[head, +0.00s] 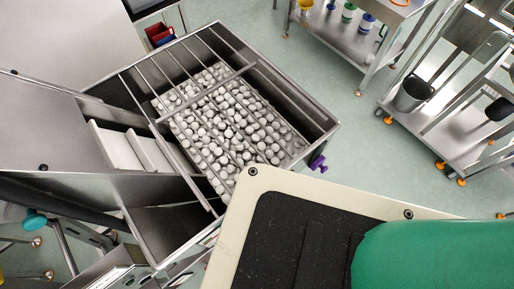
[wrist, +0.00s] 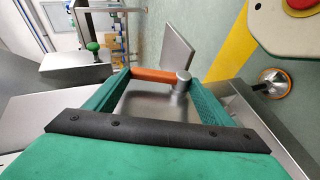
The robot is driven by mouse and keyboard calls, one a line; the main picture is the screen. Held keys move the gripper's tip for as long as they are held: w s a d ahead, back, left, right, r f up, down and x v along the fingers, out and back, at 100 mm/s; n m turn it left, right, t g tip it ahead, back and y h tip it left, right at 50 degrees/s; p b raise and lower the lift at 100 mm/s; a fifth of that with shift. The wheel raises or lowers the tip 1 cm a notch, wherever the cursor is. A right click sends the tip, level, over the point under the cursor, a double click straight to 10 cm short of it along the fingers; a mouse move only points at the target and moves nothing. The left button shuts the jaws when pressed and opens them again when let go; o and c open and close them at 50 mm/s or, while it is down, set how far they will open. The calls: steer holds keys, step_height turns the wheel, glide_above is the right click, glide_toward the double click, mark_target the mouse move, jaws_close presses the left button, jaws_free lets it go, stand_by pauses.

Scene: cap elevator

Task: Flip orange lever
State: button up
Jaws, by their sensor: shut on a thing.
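The orange lever (wrist: 152,75) shows in the wrist view as a short orange bar lying roughly across the picture. Its right end meets a round silver metal pivot (wrist: 183,77). My gripper (wrist: 163,79) has green fingers, one at the lever's left end and one beside the pivot. It is shut on the lever, with the lever and pivot between the fingertips. A flat grey metal plate (wrist: 179,46) stands tilted just beyond the pivot. In the head view the lever and my gripper's fingers are not visible; my own arm fills the lower right.
The head view shows a steel hopper (head: 322,121) with bars over many white caps, and a purple knob (head: 318,163) at its corner. Wheeled carts stand at upper right beyond open floor. In the wrist view, a caster (wrist: 274,83) and a red button (wrist: 300,4) are at right.

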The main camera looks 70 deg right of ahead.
steer(key=shift+s, duration=0.1)
steer(key=o, duration=1.5)
steer(key=shift+o, duration=0.2)
steer(key=v, duration=1)
steer(key=shift+a, duration=0.35)
steer(key=shift+r, duration=0.1)
